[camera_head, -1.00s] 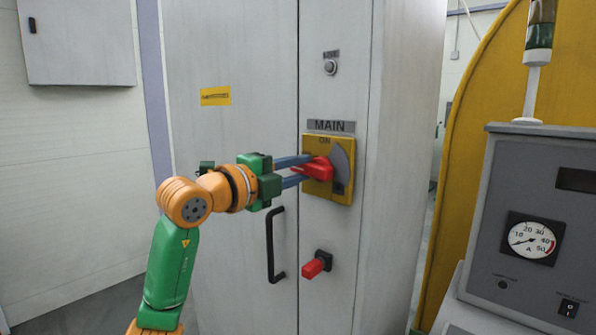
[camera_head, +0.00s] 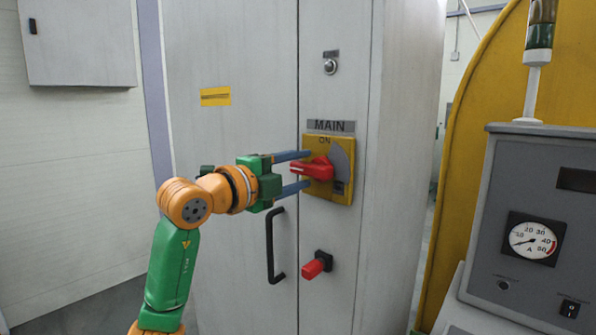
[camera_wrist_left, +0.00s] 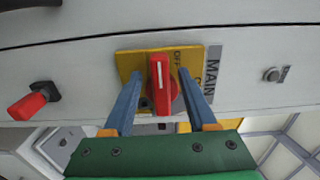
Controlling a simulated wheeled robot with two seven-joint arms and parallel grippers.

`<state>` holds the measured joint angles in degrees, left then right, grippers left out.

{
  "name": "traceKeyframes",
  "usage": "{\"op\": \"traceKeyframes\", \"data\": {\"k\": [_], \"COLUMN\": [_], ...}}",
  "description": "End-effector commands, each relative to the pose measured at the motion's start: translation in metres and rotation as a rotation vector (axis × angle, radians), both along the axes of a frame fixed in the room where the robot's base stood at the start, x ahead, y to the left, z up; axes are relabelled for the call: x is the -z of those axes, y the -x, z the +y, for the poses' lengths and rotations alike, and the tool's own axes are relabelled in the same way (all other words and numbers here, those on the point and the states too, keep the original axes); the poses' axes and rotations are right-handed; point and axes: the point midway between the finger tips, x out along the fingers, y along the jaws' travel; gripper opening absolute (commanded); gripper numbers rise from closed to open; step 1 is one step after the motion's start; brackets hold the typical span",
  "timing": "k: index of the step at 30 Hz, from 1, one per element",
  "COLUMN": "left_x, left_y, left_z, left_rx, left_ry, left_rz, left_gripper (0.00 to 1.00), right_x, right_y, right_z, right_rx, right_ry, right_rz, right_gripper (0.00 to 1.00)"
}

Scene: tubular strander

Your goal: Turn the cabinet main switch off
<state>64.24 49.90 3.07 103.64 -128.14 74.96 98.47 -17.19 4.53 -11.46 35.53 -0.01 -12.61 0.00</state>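The main switch is a yellow plate (camera_head: 346,188) with a red handle (camera_head: 314,170) on the grey cabinet (camera_head: 230,60), under a MAIN label (camera_head: 330,126). The handle lies about horizontal in the head view, its free end towards my arm. ON is written at the plate's top; OFF shows on the plate in the left wrist view. My left gripper (camera_head: 304,171) is open, one blue finger above the handle and one below, with gaps on both sides. The left wrist view shows the red handle (camera_wrist_left: 164,85) between the spread fingers. My right gripper is out of view.
A black door handle (camera_head: 271,245) and a red knob (camera_head: 316,265) sit below the switch. A round button (camera_head: 330,66) is above it. A grey console (camera_head: 520,200) with a gauge stands to the right, with a yellow guard (camera_head: 465,130) behind it.

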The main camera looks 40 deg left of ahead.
Motion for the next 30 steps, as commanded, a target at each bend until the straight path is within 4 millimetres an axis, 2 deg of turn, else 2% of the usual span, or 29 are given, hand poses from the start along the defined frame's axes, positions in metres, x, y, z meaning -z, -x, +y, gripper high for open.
{"op": "traceKeyframes", "data": {"k": [5,9,15,30], "left_x": [0.001,0.005,0.002,0.000], "left_y": [0.005,0.033,0.066,0.070], "left_z": [0.001,0.004,0.006,0.006], "left_rx": [-0.002,-0.004,-0.002,0.000], "left_ry": [-0.002,-0.003,-0.001,0.000], "left_rz": [-0.003,-0.005,-0.002,0.000], "left_gripper": [0.57,0.57,0.57,0.57], "right_x": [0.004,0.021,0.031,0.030], "right_y": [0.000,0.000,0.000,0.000], "right_z": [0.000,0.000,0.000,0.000], "right_rx": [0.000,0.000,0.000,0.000], "right_ry": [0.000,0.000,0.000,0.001], "right_rz": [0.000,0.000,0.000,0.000], "right_gripper": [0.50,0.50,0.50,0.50]}}
